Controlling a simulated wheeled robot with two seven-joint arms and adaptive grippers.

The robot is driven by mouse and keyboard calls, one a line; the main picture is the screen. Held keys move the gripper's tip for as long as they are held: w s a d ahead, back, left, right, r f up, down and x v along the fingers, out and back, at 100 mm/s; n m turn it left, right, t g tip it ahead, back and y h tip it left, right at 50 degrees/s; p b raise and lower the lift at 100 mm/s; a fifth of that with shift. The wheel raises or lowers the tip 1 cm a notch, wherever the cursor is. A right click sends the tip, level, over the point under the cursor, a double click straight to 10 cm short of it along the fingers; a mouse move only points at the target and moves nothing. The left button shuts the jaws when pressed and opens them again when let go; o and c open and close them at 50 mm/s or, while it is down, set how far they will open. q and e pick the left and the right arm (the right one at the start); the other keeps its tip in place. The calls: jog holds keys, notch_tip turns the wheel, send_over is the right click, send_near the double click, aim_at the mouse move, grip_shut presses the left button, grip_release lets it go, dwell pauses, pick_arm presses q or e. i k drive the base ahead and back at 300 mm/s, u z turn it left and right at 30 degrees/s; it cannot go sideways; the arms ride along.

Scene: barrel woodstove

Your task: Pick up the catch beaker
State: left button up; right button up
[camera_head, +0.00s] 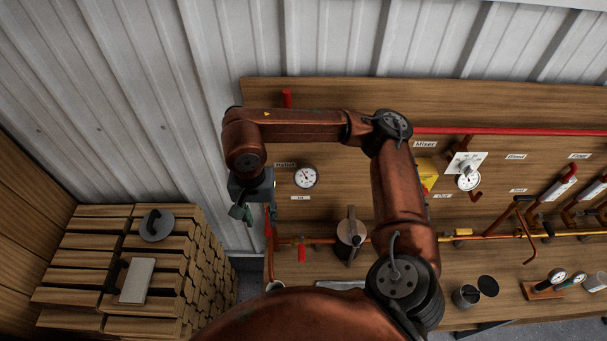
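My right gripper (242,212) hangs from the arm that rises through the middle and bends left. It is in front of the metal wall, at the left end of the wooden panel. Its fingers are small and dark, and I cannot tell whether they are open or shut. No held object can be made out. A small cup (275,286), possibly the catch beaker, shows only its rim at the bench's left end, below and right of the gripper. My arm hides its lower part. My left gripper is not in view.
Stacked firewood (190,262) stands at the left, with a grey block (137,281) and a round dark lid (156,225) on top. The bench holds a kettle-like pot (351,232), a dark cup (466,296) and loose gauges (556,277). Pipes and red valves (301,253) run along the panel.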

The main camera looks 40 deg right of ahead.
aim_at(276, 286)
jog(key=k, duration=2)
